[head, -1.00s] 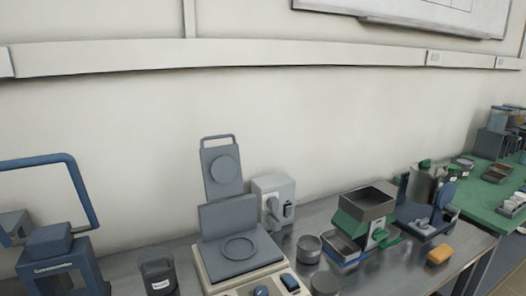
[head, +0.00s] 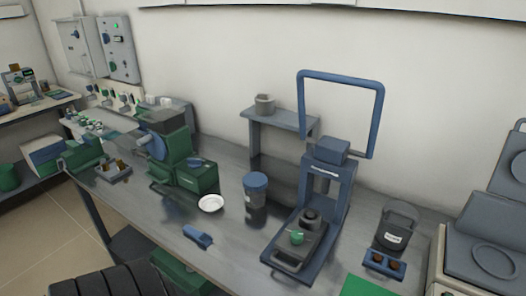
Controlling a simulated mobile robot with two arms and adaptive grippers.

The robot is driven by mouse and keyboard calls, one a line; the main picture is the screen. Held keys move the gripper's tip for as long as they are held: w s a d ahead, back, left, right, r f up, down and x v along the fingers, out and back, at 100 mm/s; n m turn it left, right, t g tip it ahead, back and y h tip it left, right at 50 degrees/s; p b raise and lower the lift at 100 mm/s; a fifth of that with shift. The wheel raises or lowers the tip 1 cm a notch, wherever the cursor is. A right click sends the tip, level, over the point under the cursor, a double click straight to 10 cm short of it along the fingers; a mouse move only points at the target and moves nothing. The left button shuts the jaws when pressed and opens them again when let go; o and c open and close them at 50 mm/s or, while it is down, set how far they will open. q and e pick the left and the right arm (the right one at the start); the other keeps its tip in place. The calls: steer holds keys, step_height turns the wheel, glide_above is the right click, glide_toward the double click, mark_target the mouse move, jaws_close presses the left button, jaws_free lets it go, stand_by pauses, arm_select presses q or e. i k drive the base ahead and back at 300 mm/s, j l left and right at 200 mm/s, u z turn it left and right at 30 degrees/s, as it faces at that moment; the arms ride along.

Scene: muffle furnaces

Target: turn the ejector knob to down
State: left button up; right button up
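A blue press (head: 335,190) with a tall blue loop handle (head: 378,110) stands on the metal bench right of centre. On its low front part are a round green knob (head: 297,237) and a dark round piece (head: 311,217). I cannot tell for sure that the green knob is the ejector knob, nor which way it is turned. Neither of my grippers is in view.
Left of the press are a blue-lidded jar (head: 256,190), a white dish (head: 211,203), a blue tool (head: 198,236) and a green machine (head: 190,172). A dark bucket (head: 396,227) stands to its right. A small shelf (head: 280,121) is behind.

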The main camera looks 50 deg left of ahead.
mark_target(297, 236)
steer(key=u, duration=1.35)
steer(key=i+j+z, duration=0.1)
steer(key=j, duration=0.45)
steer(key=j+z, duration=0.15)
steer(key=j, duration=0.4)
